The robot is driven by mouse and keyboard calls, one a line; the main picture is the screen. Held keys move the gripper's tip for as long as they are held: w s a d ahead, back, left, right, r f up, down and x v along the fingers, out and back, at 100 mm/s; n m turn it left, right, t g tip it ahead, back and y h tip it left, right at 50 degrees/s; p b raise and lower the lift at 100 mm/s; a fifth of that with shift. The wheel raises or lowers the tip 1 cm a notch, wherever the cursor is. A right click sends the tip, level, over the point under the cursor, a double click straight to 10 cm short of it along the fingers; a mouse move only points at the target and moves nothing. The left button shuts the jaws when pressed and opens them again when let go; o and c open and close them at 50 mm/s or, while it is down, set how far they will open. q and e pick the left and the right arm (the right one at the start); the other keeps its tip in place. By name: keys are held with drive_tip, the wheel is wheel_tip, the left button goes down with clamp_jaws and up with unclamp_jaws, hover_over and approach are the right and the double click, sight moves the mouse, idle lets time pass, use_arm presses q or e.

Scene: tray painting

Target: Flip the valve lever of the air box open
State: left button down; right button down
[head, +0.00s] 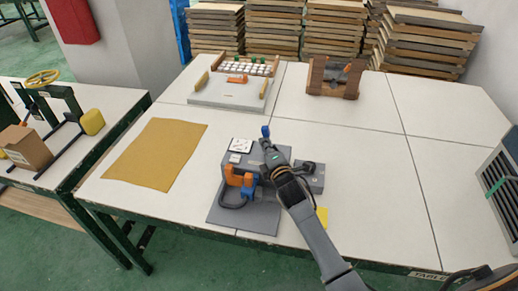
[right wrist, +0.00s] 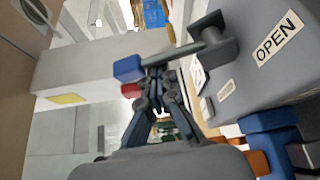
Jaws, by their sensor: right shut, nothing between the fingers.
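The grey air box (head: 276,154) stands on a dark grey base plate (head: 248,222) at the table's front. In the right wrist view its side (right wrist: 245,65) carries an OPEN label (right wrist: 277,39). The valve lever (right wrist: 184,53) is a dark bar running left from a hub on that side towards a blue end block (right wrist: 128,68); a small red block (right wrist: 131,90) shows just below. The blue end also shows in the head view (head: 265,131). My right gripper (right wrist: 157,76) is shut and empty, its tips close to the lever; contact is unclear. My left gripper is out of view.
Orange and blue clamp-like parts (head: 240,177) stand on the box's left side. A tan cloth (head: 155,153) lies left. A white tray fixture (head: 228,93) and a wooden stand (head: 334,77) sit behind. The table's right half is mostly clear.

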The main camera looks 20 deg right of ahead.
drive_tip(key=d+m+t+b, duration=0.1)
drive_tip(key=s+m+b, duration=0.1)
drive_tip(key=m+b, duration=0.1)
drive_tip(key=shift+d+f+t, duration=0.2)
drive_tip(key=shift+d+t, duration=0.2)
drive_tip(key=shift+s+d+m+t+b, duration=0.25)
drive_tip(key=shift+d+m+t+b, duration=0.15)
drive_tip(key=shift+m+b, duration=0.45)
drive_tip(key=shift+s+d+r, duration=0.15)
drive_tip(key=shift+s+d, duration=0.05)
drive_tip(key=shift+d, duration=0.05)
drive_tip(key=shift+s+d, duration=0.2)
drive_tip(key=shift+d, duration=0.15)
drive_tip(key=shift+f, duration=0.2)
